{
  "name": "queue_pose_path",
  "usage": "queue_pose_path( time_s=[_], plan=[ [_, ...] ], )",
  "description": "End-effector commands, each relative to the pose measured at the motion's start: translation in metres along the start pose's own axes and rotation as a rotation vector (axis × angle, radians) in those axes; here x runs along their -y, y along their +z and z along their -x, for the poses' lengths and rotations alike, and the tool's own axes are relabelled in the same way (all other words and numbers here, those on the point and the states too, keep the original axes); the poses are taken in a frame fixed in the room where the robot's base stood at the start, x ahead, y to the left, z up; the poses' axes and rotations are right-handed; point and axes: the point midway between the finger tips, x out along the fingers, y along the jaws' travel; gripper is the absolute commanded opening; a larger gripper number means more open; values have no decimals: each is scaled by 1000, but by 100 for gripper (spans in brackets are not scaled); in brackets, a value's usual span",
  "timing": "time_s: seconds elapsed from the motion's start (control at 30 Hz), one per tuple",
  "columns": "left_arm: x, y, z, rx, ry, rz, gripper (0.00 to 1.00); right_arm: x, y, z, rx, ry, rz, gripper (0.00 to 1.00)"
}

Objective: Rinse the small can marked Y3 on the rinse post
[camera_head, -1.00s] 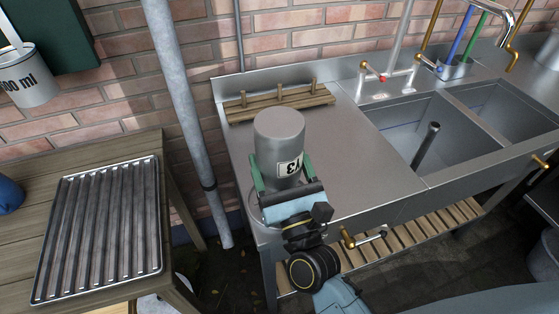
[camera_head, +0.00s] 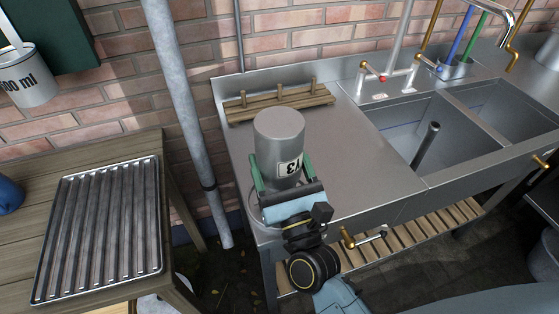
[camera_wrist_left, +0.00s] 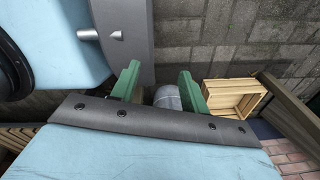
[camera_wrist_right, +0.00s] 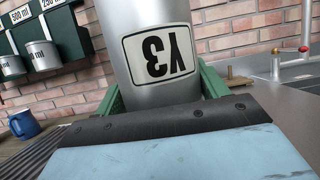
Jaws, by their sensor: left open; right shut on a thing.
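The small can marked Y3 (camera_head: 279,140) is a grey metal cylinder, held bottom up over the left end of the steel sink counter. Its label is upside down and fills much of the right wrist view (camera_wrist_right: 163,52). My right gripper (camera_head: 288,180) is shut on the can, with green fingers on either side. The rinse post (camera_head: 425,145), a dark upright tube, stands in the left sink basin, well to the right of the can. My left gripper (camera_wrist_left: 160,88) is open and shows only in the left wrist view, with no thing gripped.
A wooden rack with pegs (camera_head: 280,102) lies at the back of the counter. A ribbed metal tray (camera_head: 100,230) lies on the wooden table at left. A grey pipe (camera_head: 180,110) stands between table and sink. A wooden crate (camera_wrist_left: 232,97) is below my left gripper.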

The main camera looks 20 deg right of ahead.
Motion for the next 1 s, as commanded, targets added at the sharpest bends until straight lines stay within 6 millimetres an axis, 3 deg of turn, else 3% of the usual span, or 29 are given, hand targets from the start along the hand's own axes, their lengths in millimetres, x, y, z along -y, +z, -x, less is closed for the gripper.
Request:
queue_pose_path(
  time_s=[0.37, 0.7, 1.0],
  plan=[
    [15, 4, 15, 10, -17, -7, 45, 0, 14, -6, -3, 1, -1, 45],
    [-15, -10, 30, -11, 20, 12, 45, 0, 31, -13, 1, 0, -1, 45],
    [-24, -14, 44, -16, 32, 19, 45, 0, 46, -19, 2, 0, 1, 45]
  ],
)
